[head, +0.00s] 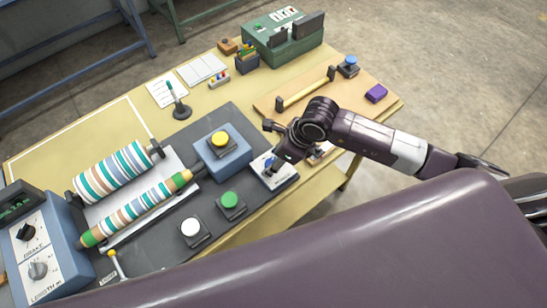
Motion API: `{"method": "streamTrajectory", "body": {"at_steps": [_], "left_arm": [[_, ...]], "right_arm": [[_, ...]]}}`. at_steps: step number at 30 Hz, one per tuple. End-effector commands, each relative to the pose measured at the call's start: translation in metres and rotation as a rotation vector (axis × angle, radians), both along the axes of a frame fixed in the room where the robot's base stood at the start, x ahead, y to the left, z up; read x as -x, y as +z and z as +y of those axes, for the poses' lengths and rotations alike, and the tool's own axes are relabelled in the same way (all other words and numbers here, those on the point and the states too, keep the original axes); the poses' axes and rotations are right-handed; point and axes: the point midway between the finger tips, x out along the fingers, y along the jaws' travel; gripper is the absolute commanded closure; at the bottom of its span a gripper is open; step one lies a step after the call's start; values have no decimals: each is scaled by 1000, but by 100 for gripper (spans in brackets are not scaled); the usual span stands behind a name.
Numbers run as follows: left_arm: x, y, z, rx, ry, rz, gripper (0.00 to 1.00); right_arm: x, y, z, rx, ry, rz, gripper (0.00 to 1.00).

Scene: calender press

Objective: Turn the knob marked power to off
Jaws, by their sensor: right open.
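My right gripper (275,146) comes in from the right and is open. It is over a small light plate (282,179) at the right end of the dark grey mat. A dark knob-like part shows on the plate beside the lower finger, but the gripper partly covers it. The marking on this plate is too small to read, so I cannot tell whether it says power. I cannot tell whether the fingers touch the knob. My left gripper is not in view.
A blue box (46,250) with two knobs, the lower marked length, stands at left. A wooden board (300,100) lies behind.

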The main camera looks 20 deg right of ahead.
Motion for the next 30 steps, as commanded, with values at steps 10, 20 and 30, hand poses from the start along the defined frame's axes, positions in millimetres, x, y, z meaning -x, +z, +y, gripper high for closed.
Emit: {"method": "streamTrajectory", "body": {"at_steps": [10,20,30], "left_arm": [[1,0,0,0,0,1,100],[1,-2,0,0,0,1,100],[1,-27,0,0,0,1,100]], "right_arm": [[0,0,0,0,0,0,74],[0,0,0,0,3,0,95],[-3,-4,-2,1,124,-5,95]]}}
